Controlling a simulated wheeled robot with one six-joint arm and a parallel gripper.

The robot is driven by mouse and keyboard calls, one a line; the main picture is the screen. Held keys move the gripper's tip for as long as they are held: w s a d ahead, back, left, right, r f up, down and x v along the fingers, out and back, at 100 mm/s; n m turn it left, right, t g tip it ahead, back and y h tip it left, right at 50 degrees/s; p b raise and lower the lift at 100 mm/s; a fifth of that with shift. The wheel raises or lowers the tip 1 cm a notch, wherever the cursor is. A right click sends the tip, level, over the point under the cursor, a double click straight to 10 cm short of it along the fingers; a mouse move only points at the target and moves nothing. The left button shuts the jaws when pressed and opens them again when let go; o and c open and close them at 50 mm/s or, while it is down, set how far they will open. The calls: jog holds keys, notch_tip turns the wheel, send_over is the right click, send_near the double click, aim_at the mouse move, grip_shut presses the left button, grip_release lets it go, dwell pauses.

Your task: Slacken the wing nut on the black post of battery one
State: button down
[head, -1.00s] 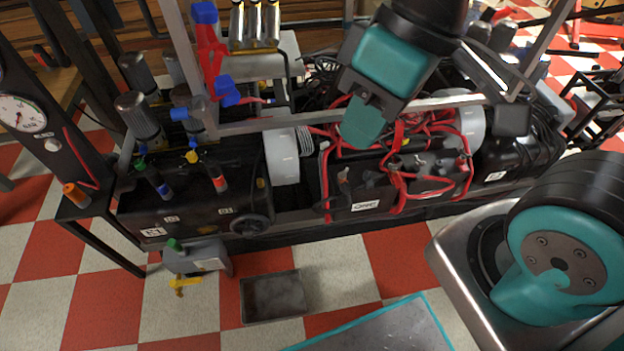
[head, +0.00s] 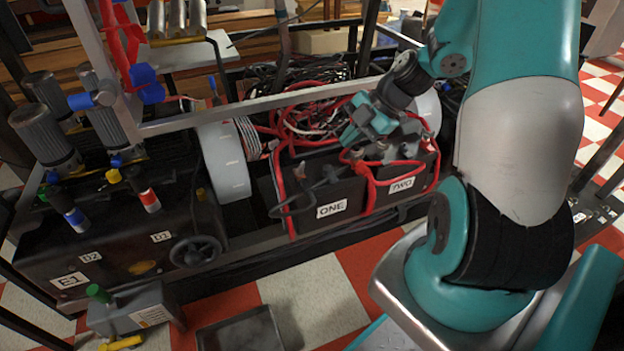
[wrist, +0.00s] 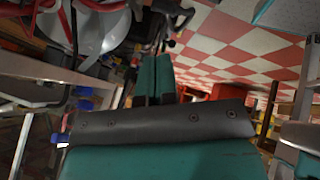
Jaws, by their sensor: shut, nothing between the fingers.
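Battery one (head: 345,190) is a dark box with a white ONE label (head: 331,210) on its front, standing in the low frame. A black cable (head: 290,211) loops up to its top near a small grey fitting (head: 331,173); I cannot make out for sure that this is the wing nut. My gripper (head: 350,136) is above and behind the battery top, apart from that fitting as far as I can tell. Its teal fingers (wrist: 153,78) are shut and empty in the wrist view. The wing nut cannot be identified in the wrist view.
Battery two (head: 402,186) stands right beside battery one, with red cables (head: 375,180) across its top. A metal frame rail (head: 255,109) runs behind the batteries. A white roll (head: 224,160) stands to the left. A grey tray (head: 242,331) lies on the checkered floor.

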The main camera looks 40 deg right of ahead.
jog(key=d+f, duration=0.1)
jog(key=f, duration=0.1)
jog(key=b, duration=0.5)
send_near(304, 177)
jog(key=x, duration=0.5)
jog(key=shift+s, duration=0.15)
jog(key=shift+w+a, duration=0.15)
jog(key=shift+w, duration=0.5)
jog(key=shift+r, duration=0.1)
jog(key=shift+a+n, duration=0.1)
jog(key=shift+n, duration=0.3)
